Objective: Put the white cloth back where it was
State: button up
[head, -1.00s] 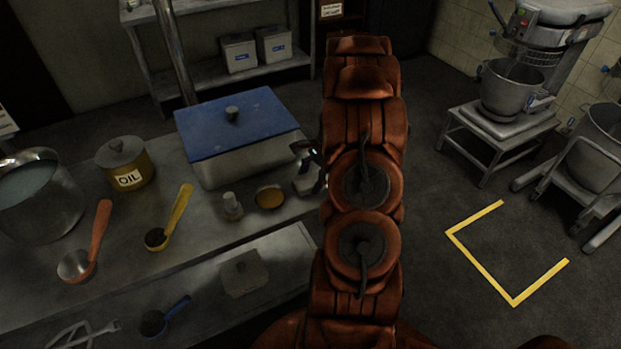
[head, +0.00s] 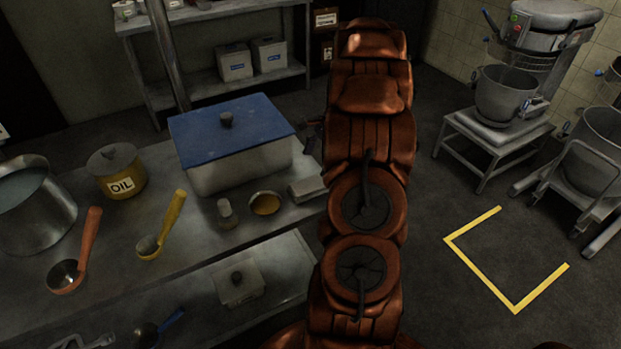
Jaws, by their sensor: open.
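A folded pale cloth (head: 307,189) lies on the upper steel table top near its right end, to the right of a small bowl with an amber content (head: 266,203). My gripper (head: 312,142) is mostly hidden behind my orange arm. Only a small part of it shows beyond the cloth, by the right side of the blue-lidded box (head: 235,145). It is open and stands apart from the cloth.
A small shaker-like item (head: 226,212), a yellow scoop (head: 163,225), an orange-handled ladle (head: 78,258), an oil pot (head: 118,174) and a large steel pot (head: 35,205) share the table. A lidded container (head: 238,283) sits on the lower shelf. Floor to the right is clear around yellow markings (head: 484,276).

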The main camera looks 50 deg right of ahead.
jog(key=v, duration=0.3)
jog(key=shift+r+b, duration=0.3)
jog(key=s+a+r+n+g+h, duration=0.1)
jog(key=s+a+r+n, duration=0.3)
jog(key=a, duration=0.7)
jog(key=w+a+r+n+g+h, duration=0.1)
jog(key=a+r+n, duration=0.3)
jog(key=a, duration=0.8)
jog(key=s+a+f+n+h, duration=0.1)
jog(key=s+a+n, duration=0.5)
jog(key=s, duration=0.3)
jog(key=s+a+f+n+g+h, duration=0.1)
jog(key=s+a+n, duration=0.6)
jog(key=s, duration=0.3)
jog(key=shift+s+a+n, duration=0.15)
jog(key=shift+a+n, duration=0.1)
jog(key=shift+n, duration=0.15)
jog(key=shift+f, duration=0.1)
